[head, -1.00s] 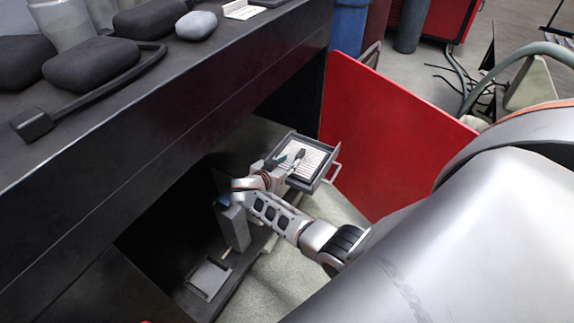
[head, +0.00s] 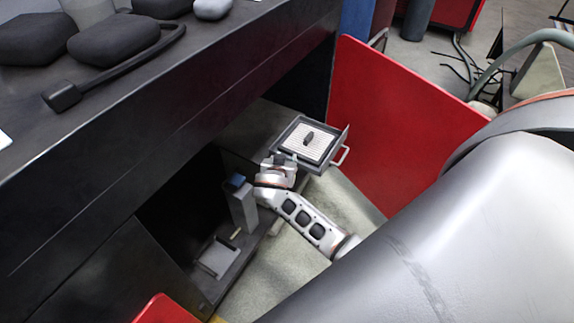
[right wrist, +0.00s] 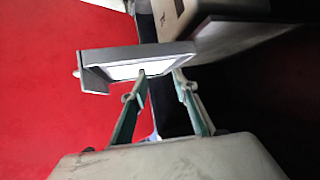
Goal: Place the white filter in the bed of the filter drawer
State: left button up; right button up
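The white filter (head: 317,148), a ribbed square panel with a dark knob in its middle, lies within the frame of the grey filter drawer (head: 335,146) in the head view. It looks flat; whether it is fully down in the bed I cannot tell. The drawer juts out, its handle at its right side. In the right wrist view the drawer (right wrist: 95,78) shows beyond the fingers with a strip of the white filter (right wrist: 125,71). My right gripper (right wrist: 160,74) has its green fingers apart, with nothing held, at the drawer's lower left side in the head view. My left gripper is out of view.
A red panel (head: 400,115) stands right of the drawer. A grey post with a blue top (head: 243,208) and a low tray (head: 215,258) are at lower left. The dark bench (head: 150,120) overhangs from the left, with dark rounded blocks on top.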

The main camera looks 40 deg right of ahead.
jog(key=s+a+r+n+t+y, duration=0.3)
jog(key=s+a+n+y, duration=0.25)
jog(key=s+a, duration=0.35)
jog(key=s+a+f+n+y, duration=0.2)
jog(key=s+a+f+n, duration=0.1)
jog(key=s, duration=0.6)
jog(key=s+a+f+n+y, duration=0.3)
jog(key=s+a+f+n, duration=0.1)
jog(key=s+a, duration=0.3)
jog(key=shift+s+n+g, duration=0.3)
jog(key=shift+s+n, duration=0.35)
jog(key=shift+s, duration=0.35)
jog(key=shift+d+f, duration=0.1)
